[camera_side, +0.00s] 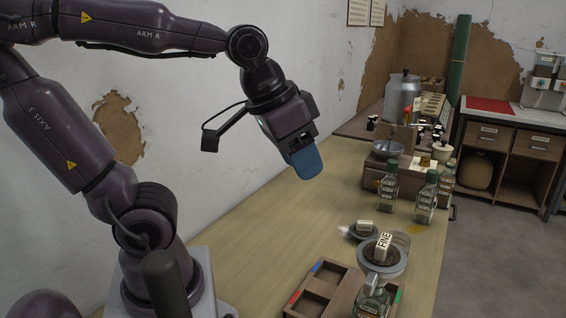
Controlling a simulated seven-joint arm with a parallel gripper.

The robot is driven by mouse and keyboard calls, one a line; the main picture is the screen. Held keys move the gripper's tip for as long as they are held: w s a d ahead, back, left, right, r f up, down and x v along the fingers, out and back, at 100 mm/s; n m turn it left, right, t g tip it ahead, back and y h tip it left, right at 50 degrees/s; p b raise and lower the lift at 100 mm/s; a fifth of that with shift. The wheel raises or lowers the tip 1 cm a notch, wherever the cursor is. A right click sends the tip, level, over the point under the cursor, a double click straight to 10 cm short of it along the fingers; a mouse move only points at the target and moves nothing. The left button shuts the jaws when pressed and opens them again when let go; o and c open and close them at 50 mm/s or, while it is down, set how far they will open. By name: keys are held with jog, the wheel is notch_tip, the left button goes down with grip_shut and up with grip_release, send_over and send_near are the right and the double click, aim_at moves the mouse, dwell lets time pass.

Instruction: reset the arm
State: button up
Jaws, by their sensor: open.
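My arm rises from its base at the left, bends over at the top and hangs its end above the table. My gripper (306,163) points down over the bare middle of the wooden table (270,235), well clear of its top. Its blue fingertip pad shows side-on, and nothing is held in it. The gap between the fingers is hidden from this side. No object touches the gripper or the arm.
A round glass dish (382,262) holds a labelled block (383,246). Glass bottles (426,200) line the right edge. A metal can (402,98) stands at the back.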

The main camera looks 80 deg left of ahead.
jog(key=shift+s+d+f+m+t, duration=0.1)
jog(key=shift+s+f+m+t, duration=0.1)
jog(key=shift+s, duration=0.5)
jog(key=shift+s+d+f+m+t, duration=0.1)
jog(key=shift+s+f+m, duration=0.1)
jog(key=shift+s, duration=0.45)
jog(key=shift+r, duration=0.1)
